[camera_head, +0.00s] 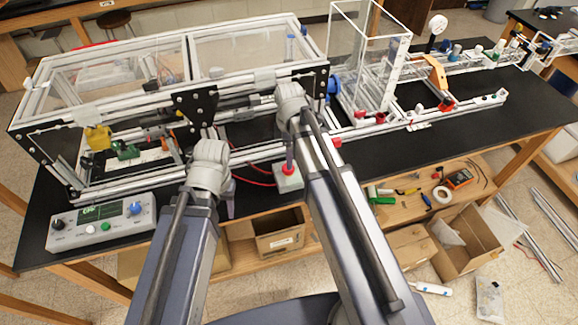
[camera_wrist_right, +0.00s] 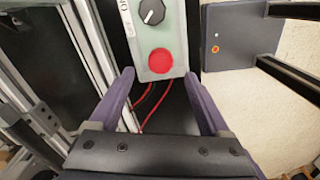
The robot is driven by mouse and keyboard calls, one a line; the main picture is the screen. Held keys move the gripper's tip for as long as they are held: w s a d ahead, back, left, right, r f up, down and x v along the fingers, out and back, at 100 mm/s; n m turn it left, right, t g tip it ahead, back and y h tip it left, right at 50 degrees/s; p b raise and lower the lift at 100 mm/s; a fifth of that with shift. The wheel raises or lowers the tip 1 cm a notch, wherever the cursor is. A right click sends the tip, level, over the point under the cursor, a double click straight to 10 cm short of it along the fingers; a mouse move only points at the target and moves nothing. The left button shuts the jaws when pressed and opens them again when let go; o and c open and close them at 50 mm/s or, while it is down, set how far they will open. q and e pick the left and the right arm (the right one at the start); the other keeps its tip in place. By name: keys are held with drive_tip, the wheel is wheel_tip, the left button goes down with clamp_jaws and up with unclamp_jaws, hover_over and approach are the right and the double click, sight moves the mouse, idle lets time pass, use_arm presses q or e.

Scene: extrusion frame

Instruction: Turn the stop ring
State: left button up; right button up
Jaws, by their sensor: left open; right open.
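A grey-green control box (camera_wrist_right: 154,69) shows in the right wrist view, with a round red stop button (camera_wrist_right: 160,61) and a black knob (camera_wrist_right: 152,11) with a white mark. I cannot make out a separate ring around the red button. The same box (camera_head: 289,183) is at the bench's front edge in the head view, partly behind my right arm. My right gripper (camera_wrist_right: 159,82) is open and empty, its purple fingers apart on either side of the box's near end. My left gripper (camera_head: 230,194) shows only partly, low at the bench edge; it is open.
A console (camera_head: 102,222) with coloured buttons stands at the bench's left front. A large extrusion frame (camera_head: 105,112) with clear panels fills the bench behind my arms. Red cables (camera_wrist_right: 150,105) run under the control box. A cardboard box (camera_head: 465,240) stands below right.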

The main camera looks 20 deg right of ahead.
wheel_tip(320, 180, down, 6)
drive_tip(key=b, duration=0.5)
drive_tip(key=shift+c, duration=0.2)
drive_tip(key=shift+s, duration=0.1)
clamp_jaws()
